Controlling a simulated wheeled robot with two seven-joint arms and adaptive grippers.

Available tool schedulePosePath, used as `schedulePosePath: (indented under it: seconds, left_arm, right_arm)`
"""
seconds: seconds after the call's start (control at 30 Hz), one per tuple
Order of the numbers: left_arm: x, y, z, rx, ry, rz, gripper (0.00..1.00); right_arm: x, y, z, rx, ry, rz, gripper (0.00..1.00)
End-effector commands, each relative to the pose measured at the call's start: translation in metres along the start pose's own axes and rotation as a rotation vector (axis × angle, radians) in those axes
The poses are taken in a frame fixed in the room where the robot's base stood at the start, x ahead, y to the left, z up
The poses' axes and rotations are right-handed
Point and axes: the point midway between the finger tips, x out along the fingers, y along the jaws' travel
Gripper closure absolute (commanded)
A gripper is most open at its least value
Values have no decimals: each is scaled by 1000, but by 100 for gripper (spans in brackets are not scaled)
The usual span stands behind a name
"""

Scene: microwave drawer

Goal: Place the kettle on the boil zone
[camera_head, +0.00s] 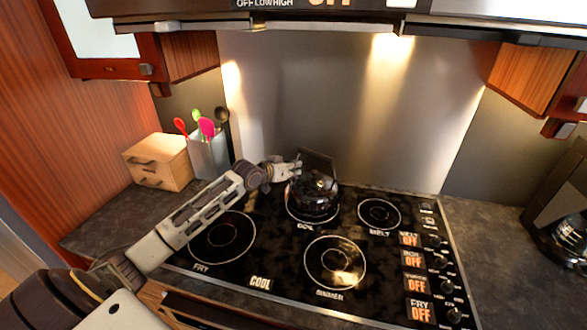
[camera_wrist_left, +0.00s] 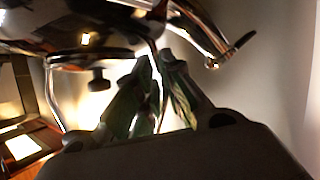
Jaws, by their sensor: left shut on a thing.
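The dark, shiny kettle (camera_head: 316,200) is at the back middle of the cooktop, over the boil zone (camera_head: 291,215), whose ring shows around its lower edge. The label in front of that ring is partly covered. I cannot tell whether the kettle's base touches the glass. My left gripper (camera_head: 297,168) reaches in from the left at the kettle's upper side and is shut on it. In the left wrist view the gripper's fingers (camera_wrist_left: 157,85) are close together below the kettle's shiny body (camera_wrist_left: 75,50), which looks upside down there. My right gripper is out of view.
The fry zone (camera_head: 222,238), simmer zone (camera_head: 335,262) and melt zone (camera_head: 379,213) are bare. Knobs (camera_head: 446,286) line the cooktop's right side. A utensil holder (camera_head: 209,157) and wooden box (camera_head: 158,163) stand at left. A coffee maker (camera_head: 566,235) stands at far right.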

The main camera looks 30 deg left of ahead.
Motion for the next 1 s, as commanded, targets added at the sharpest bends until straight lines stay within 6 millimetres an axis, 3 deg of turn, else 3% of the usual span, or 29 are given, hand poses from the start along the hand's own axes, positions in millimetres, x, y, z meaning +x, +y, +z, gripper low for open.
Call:
schedulePosePath:
  seconds: [0.03,0.07,0.23,0.67,1.0]
  left_arm:
    - [-1,1,-5,-2,11,2,100]
    - [0,0,1,0,-1,0,89]
    - [0,0,1,0,-1,0,68]
    - [-1,0,-1,0,0,0,68]
    - [-17,-1,1,0,-1,-1,68]
  right_arm:
    - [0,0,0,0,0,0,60]
    - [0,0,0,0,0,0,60]
    - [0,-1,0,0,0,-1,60]
    - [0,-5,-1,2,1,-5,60]
    - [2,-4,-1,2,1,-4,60]
